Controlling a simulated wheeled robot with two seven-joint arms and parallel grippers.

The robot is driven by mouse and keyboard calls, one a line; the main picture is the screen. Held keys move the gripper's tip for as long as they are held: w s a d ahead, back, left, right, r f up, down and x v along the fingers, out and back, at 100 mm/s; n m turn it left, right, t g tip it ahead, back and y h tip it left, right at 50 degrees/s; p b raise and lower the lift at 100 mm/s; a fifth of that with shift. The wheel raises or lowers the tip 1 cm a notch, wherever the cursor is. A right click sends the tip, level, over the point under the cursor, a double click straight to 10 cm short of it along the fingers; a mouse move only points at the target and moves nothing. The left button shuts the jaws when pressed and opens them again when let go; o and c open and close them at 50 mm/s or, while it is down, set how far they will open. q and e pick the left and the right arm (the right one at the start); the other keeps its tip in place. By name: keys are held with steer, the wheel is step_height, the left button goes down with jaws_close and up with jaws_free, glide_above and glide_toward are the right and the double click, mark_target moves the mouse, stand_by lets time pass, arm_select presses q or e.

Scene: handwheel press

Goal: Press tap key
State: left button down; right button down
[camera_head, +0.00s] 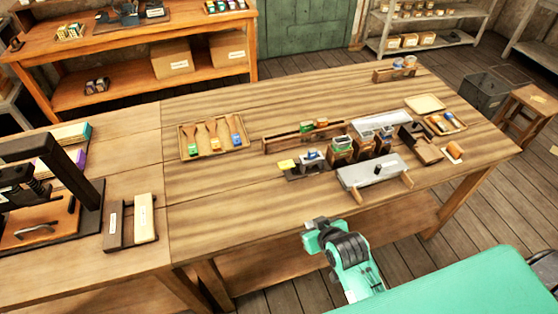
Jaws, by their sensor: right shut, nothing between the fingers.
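I cannot tell for sure which part is the tap key. A small dark device (303,164) with a yellow block at its left end sits near the middle of the wooden workbench (240,195). A light grey slab (362,178) with a small black knob lies to its right, on wooden bars. My right gripper (318,231), teal and dark, is at the bench's front edge, below and apart from both. It looks shut and empty; its fingertips are hard to make out. My left gripper is not in view.
A black press (88,215) stands at the left, beside a block holder (130,220). Several stamps or jars (342,148) and a small tray (445,122) crowd the right half. The bench's front middle is clear.

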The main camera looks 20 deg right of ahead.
steer(key=s+f+g, duration=0.2)
steer(key=s+f, duration=0.3)
steer(key=f, duration=0.6)
steer(key=s+d+f+g, duration=0.1)
steer(key=s+f+g, duration=0.1)
steer(key=s+f, duration=0.65)
steer(key=s+f+g, duration=0.2)
steer(key=f, duration=1.1)
steer(key=s+d+f+g, duration=0.1)
steer(key=s+d+f, duration=0.1)
steer(key=s+f, duration=0.5)
steer(key=s+d+f+n+g+h, duration=0.1)
steer(key=s+d+f, duration=0.1)
steer(key=s+f, duration=0.6)
steer(key=s, duration=0.5)
steer(key=shift+s+d+f, duration=0.15)
steer(key=shift+s+f, duration=0.05)
steer(key=shift+f, duration=0.05)
